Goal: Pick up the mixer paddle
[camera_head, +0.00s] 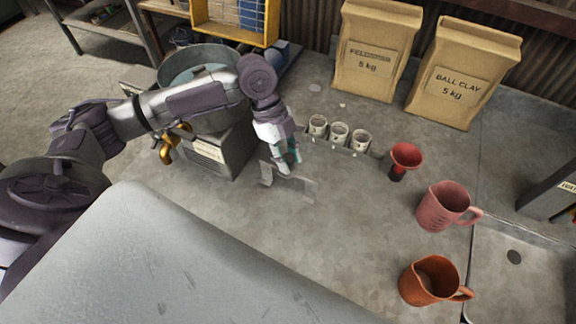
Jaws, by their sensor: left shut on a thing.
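My left arm reaches in from the left over the grey worktop. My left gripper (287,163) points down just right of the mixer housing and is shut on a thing. A pale grey metal piece, apparently the mixer paddle (267,173), shows around and below the fingertips. Its grip point is hidden by the fingers, and it blends with the worktop, so I cannot tell whether it touches the surface. My right gripper is out of view.
A mixer with a metal bowl (178,68) stands behind my arm. Three small cups (339,134) and a red funnel-like cup (405,156) are to the right. A pink jug (444,207), an orange jug (428,281) and two clay bags (464,75) stand further right.

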